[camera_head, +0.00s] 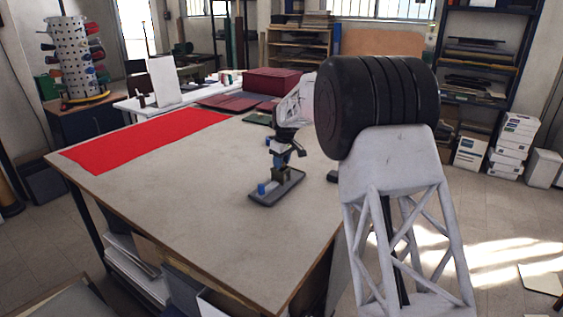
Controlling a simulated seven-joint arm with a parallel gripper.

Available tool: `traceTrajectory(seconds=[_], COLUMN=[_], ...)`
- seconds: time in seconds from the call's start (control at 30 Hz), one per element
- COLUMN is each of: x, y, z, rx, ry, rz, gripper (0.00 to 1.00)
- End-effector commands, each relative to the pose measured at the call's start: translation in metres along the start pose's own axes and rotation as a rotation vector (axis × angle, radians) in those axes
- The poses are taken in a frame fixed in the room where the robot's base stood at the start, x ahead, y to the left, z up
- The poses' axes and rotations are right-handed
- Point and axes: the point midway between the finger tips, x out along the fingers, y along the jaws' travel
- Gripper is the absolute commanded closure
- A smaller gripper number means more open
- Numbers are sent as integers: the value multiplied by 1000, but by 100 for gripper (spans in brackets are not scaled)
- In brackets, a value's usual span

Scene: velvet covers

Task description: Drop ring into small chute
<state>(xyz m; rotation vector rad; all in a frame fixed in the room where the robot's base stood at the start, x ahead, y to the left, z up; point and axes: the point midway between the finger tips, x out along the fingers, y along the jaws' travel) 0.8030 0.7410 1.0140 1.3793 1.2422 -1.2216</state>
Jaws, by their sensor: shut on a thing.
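My gripper (291,152) hangs over the middle of the table, directly above a small dark-grey tray-like base (290,190). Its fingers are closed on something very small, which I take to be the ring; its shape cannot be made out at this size. On the base stand a small blue piece (261,188) at the left and an olive-brown block (279,173) near the back, just below the fingertips. I cannot tell which of these is the small chute, or whether the gripper touches the block.
The pale tabletop (200,200) is clear to the left and front of the base. A red cloth (150,140) lies along its left side. A dark-red box (272,82) and dark-red covers (225,101) are at the back. A small dark thing (332,176) sits right of the base.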

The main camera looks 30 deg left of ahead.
Motion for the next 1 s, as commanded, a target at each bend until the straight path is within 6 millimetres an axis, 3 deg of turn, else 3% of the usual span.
traceTrajectory(seconds=[0.97, 1.0], x=[2, 2], y=[0, 0], z=[0, 0], rx=[0, 0], ry=[0, 0], rz=[0, 0], gripper=[87, 64])
